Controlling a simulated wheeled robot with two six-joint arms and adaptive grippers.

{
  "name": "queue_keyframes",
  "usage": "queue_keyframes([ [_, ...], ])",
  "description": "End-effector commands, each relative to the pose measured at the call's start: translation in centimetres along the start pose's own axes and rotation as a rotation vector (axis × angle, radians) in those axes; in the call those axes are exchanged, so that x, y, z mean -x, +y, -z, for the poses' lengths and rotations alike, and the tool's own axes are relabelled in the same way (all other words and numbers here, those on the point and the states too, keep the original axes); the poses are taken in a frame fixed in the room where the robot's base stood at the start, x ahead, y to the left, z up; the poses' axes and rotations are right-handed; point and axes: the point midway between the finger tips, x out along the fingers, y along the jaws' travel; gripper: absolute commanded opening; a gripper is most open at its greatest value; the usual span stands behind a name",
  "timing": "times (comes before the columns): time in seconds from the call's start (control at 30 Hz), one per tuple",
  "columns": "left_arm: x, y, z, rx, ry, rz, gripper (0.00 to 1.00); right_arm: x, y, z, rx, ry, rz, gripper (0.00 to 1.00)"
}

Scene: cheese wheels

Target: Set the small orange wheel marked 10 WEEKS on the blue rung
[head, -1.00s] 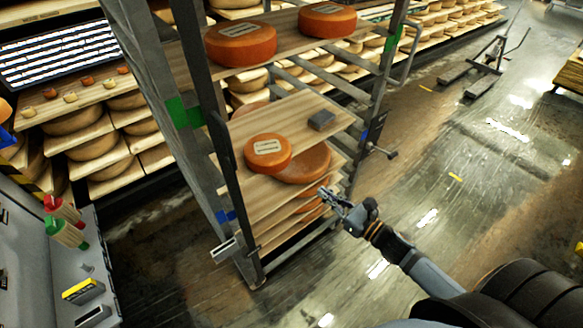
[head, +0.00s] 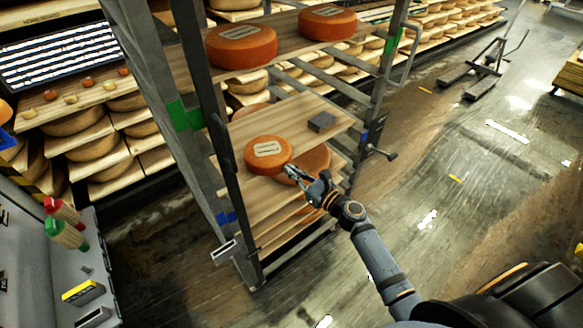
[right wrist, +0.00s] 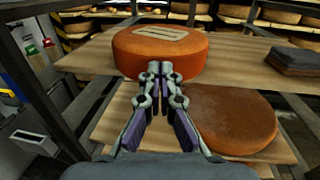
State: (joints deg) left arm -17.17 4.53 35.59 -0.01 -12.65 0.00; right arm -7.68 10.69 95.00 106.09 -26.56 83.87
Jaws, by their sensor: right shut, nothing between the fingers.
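A small orange wheel (head: 268,153) with a pale label lies flat on a wooden board (head: 240,128) in the metal rack; the label is too small to read. It also shows in the right wrist view (right wrist: 135,55). My right gripper (head: 288,170) is shut and empty at the wheel's near side. In the right wrist view its fingertips (right wrist: 160,68) overlap the wheel's side; I cannot tell if they touch. A blue mark (head: 227,217) on the rack's left post is lower than this board. My left gripper is not in view.
A dark block (head: 321,122) lies on the same board, right of the wheel. A larger brown-orange wheel (right wrist: 235,120) lies on the board below. Two orange wheels (head: 241,46) (head: 327,22) sit on the board above. Rack posts (head: 222,150) flank the boards.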

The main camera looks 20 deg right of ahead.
Motion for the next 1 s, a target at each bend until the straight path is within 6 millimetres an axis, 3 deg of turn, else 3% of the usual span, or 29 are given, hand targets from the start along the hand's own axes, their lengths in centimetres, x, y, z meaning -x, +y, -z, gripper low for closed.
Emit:
queue_keyframes([
  [0.43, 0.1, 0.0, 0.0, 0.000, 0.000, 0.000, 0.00, -0.7, 0.0, 0.0, 0.000, -0.001, -0.001, 0.00],
  [0.63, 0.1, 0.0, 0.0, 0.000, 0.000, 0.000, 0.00, -2.3, 0.0, 0.0, -0.001, -0.002, -0.001, 0.00],
  [1.0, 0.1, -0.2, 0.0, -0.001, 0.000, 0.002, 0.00, -2.3, 0.2, 0.0, 0.000, 0.000, -0.001, 0.00],
])
